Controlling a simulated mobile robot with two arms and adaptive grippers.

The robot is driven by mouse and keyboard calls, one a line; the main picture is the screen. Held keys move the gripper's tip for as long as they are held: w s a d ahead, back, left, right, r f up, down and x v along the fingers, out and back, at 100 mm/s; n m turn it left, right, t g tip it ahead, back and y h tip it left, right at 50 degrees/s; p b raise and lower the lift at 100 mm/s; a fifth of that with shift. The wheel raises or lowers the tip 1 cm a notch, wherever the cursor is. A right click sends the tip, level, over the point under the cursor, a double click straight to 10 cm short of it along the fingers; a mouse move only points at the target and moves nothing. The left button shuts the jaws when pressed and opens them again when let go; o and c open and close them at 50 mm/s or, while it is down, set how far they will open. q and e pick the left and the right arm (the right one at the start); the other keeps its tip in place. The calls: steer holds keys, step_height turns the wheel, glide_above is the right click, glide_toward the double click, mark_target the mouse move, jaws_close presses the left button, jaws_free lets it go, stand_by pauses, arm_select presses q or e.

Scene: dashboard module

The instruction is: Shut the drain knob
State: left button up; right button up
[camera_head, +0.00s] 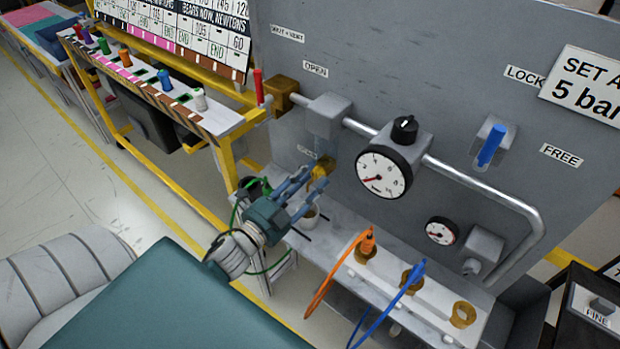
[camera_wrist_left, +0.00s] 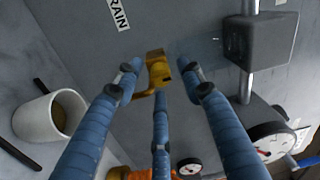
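The brass drain knob (camera_head: 323,168) sits on the panel below a grey block, near a small label in the head view. In the left wrist view the knob (camera_wrist_left: 158,70) is small and yellow, with a bent spout-like part below it and the DRAIN label (camera_wrist_left: 118,14) nearby. My left gripper (camera_head: 308,184) is just in front of the knob, partly covering it in the head view. Its blue fingers (camera_wrist_left: 157,82) are spread, with the knob seen between their tips. I see no clear contact. My right gripper is not in view.
A white cup (camera_wrist_left: 42,117) stands below the knob, to the left in the wrist view. A pressure gauge (camera_head: 383,173), a blue lever (camera_head: 491,146) and grey piping are on the panel. Orange (camera_head: 339,272) and blue (camera_head: 391,303) hoses rise from the shelf below.

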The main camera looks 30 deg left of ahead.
arm_select(q)
steer(key=s+a, duration=0.1)
steer(key=s, duration=1)
steer(key=shift+s+f, duration=0.25)
steer(key=shift+s, duration=0.15)
